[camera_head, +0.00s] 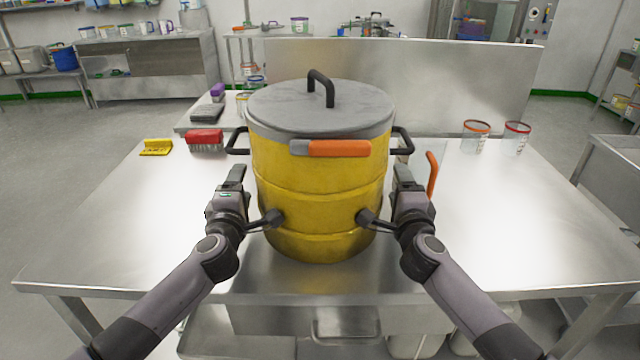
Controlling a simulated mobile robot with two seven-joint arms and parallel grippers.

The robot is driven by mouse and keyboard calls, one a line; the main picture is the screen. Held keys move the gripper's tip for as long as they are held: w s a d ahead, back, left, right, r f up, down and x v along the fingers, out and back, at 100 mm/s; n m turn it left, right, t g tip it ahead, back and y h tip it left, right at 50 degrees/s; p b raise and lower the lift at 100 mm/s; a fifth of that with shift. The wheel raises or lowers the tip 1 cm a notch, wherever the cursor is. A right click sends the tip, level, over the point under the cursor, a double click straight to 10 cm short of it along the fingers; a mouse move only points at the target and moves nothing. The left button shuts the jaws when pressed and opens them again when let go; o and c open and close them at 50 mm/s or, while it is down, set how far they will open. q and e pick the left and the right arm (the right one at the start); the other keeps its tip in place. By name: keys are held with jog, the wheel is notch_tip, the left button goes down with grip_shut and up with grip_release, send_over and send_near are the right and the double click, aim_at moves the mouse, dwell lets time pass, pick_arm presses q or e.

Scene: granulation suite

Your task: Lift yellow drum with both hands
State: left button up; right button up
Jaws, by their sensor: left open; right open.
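The yellow drum (318,190) stands upright on the steel table, with a grey lid (300,112) that has a black handle on top. It has a black side handle on the left (237,141) and another on the right (404,141). An orange and grey latch (335,148) crosses its upper front. My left gripper (237,176) is open beside the drum's left side, below the left handle. My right gripper (403,176) is open beside the right side, below the right handle. Neither holds anything. The drum's far side is hidden.
A red brush (205,139) and a yellow brush (156,147) lie at the back left. An orange-handled item (432,174) is near my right gripper.

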pick_arm(q)
jog(key=shift+d, duration=1.3)
pick_arm(e)
jog(key=shift+a, duration=1.35)
pick_arm(q)
jog(key=shift+d, duration=0.25)
pick_arm(e)
jog(key=shift+s+a, duration=0.1)
jog(key=shift+a, duration=0.1)
